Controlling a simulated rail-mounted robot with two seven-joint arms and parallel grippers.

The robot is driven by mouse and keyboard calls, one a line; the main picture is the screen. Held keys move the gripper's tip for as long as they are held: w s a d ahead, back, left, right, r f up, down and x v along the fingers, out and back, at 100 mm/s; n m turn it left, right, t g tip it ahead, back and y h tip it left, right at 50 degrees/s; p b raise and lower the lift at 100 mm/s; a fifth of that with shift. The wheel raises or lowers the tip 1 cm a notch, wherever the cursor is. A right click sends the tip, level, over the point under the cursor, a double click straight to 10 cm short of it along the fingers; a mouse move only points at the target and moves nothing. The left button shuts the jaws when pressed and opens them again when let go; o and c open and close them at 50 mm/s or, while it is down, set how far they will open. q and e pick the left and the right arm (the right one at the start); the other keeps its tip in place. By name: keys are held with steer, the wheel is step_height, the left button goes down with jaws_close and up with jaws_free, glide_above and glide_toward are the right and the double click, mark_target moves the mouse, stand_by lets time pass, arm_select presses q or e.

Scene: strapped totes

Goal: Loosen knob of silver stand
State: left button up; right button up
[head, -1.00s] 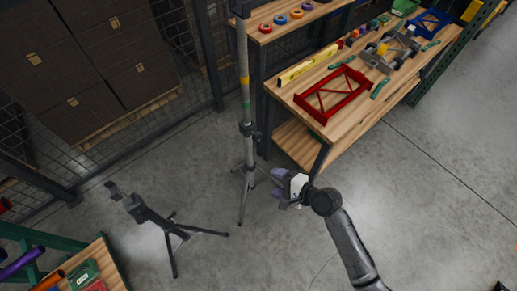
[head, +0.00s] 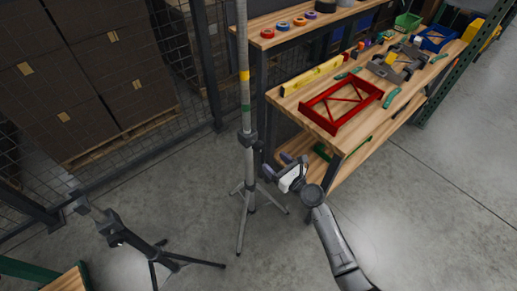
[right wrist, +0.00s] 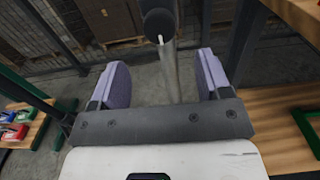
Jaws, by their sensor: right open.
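The silver stand (head: 245,90) is an upright metal pole with yellow and green bands and spread tripod legs. Its dark collar with the knob (head: 248,138) sits partway up the pole. In the right wrist view the round black knob (right wrist: 158,22) shows at top centre, with the silver pole (right wrist: 172,75) below it. My right gripper (head: 276,165) is open, just right of the pole and a little below the collar in the head view. In the right wrist view its purple-grey pads (right wrist: 162,65) stand apart, one either side of the pole's line. My left gripper is not in view.
A black tripod stand (head: 135,240) is at lower left. A wooden workbench (head: 325,120) with a red frame (head: 340,100) and tools is close on the right. A mesh fence (head: 180,60) and stacked boxes (head: 85,70) are behind. Floor at lower right is clear.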

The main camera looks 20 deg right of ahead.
mark_target(261, 149)
steer(key=b+x, duration=0.2)
steer(key=x, duration=0.7)
steer(key=shift+w+a+b, duration=0.15)
steer(key=shift+w+b, duration=0.05)
steer(key=shift+b, duration=0.2)
steer(key=shift+c, duration=0.3)
steer(key=c, duration=0.9)
steer(key=shift+o, duration=0.2)
